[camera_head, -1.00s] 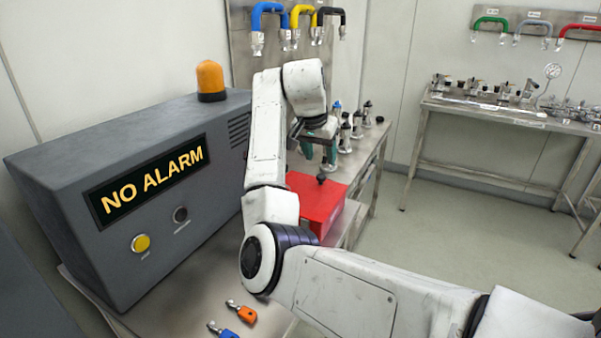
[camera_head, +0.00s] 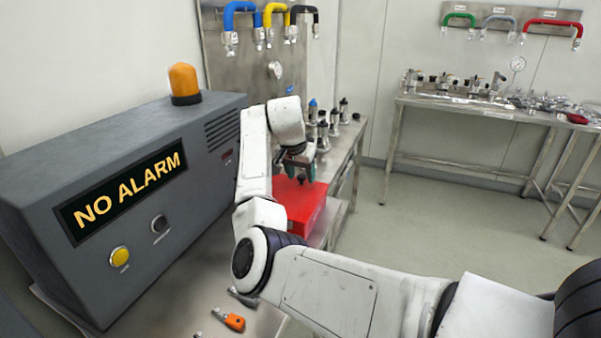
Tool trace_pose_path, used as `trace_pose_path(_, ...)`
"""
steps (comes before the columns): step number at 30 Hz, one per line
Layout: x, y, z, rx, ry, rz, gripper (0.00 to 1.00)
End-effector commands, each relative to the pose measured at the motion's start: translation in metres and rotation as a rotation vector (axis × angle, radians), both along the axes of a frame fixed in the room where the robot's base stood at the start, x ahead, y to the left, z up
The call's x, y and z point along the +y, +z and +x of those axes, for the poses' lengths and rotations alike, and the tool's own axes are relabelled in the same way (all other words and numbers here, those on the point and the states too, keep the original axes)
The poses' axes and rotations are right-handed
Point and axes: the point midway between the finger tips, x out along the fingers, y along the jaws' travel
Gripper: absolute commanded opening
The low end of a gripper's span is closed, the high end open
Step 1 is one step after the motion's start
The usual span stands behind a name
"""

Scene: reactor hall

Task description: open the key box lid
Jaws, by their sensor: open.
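The red key box (camera_head: 312,212) stands on the metal bench, right of the grey alarm cabinet and partly behind my arm. Its lid looks shut. My gripper (camera_head: 301,174) is open, with its fingers pointing down at the lid top. The lid's dark knob is hardly visible between or behind the fingers; I cannot tell whether they touch it.
The grey alarm cabinet (camera_head: 117,190) reads NO ALARM and fills the left side. An orange key (camera_head: 232,321) lies on the bench in front. Several upright fittings (camera_head: 333,123) stand behind the box. Floor to the right is clear.

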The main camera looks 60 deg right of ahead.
Motion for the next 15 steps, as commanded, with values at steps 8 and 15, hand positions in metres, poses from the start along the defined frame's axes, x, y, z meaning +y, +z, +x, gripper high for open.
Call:
trace_pose_path(8,-0.0005,-0.0012,0.0,0.0,0.0,0.0,0.54)
trace_pose_path(15,-0.0003,-0.0008,0.0,0.0,0.0,0.0,0.31)
